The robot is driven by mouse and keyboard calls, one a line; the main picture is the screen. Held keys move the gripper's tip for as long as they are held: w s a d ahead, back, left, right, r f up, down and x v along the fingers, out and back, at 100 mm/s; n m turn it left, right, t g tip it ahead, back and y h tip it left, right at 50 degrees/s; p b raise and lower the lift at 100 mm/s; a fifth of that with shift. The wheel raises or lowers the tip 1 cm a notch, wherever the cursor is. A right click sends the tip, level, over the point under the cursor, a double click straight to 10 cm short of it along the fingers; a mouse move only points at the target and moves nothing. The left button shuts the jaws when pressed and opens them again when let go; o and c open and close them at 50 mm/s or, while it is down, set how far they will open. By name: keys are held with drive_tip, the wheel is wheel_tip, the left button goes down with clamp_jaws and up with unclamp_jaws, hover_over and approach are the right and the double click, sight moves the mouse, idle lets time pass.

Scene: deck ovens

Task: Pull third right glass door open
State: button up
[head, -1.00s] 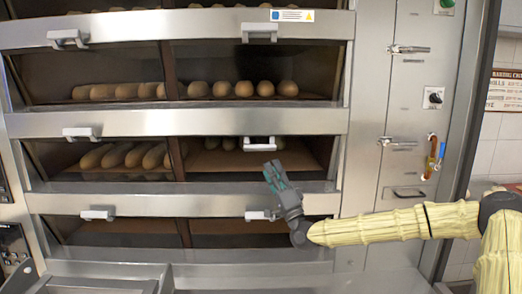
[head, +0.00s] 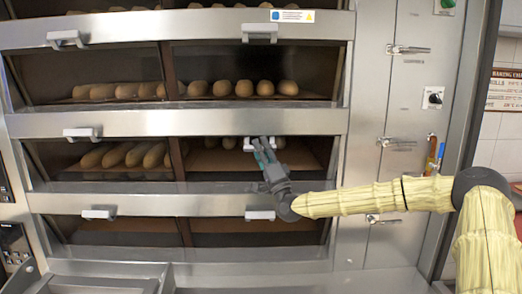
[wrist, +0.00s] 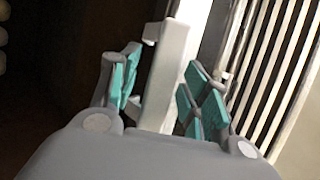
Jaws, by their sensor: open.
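My gripper is open at this handle. In the wrist view, the white handle (wrist: 155,104) stands between the teal-padded fingers of my gripper (wrist: 163,62), with one finger on each side. I cannot tell whether the pads touch it.
Another right door handle (head: 260,32) is above and one more (head: 260,215) is below. Left doors have their own handles (head: 82,133). Metal side panels with latches (head: 396,142) stand at the right. A steel surface (head: 110,280) juts out at the lower left.

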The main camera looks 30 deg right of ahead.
clamp_jaws()
drive_tip(key=shift+s+r+m+h+p, duration=0.1)
drive_tip(key=shift+r+m+h+p, duration=0.2)
drive_tip(key=shift+p, duration=0.15)
drive_tip(key=shift+s+a+r+m+g+h+p, duration=0.15)
drive_tip(key=shift+m+g+h+p, duration=0.3)
drive_tip(key=shift+g+p, duration=0.25)
unclamp_jaws()
